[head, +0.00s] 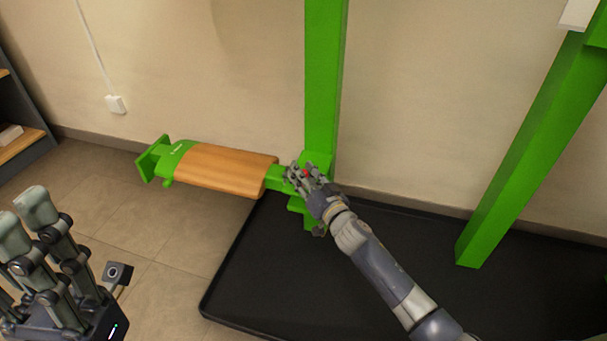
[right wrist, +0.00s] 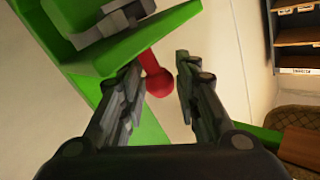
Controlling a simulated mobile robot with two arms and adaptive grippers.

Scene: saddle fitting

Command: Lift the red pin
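The red pin (right wrist: 156,76) has a rounded knob and a stem that runs up behind the green bracket (right wrist: 135,45) in the right wrist view. My right gripper (right wrist: 160,66) is open, with one finger on each side of the pin. A gap shows on the right; the left finger is very close to the knob, and I cannot tell if it touches. In the head view a small red spot of the pin (head: 306,173) shows among the right gripper's fingers (head: 304,177), beside the green post. My left gripper (head: 24,218) is at lower left, fingers apart and empty.
A wooden-topped green saddle (head: 225,169) reaches left from the green post (head: 323,80). A second green post (head: 530,145) stands at right. A black mat (head: 270,290) with a raised rim covers the floor below. Tiled floor is free at left; a shelf (head: 25,145) stands at far left.

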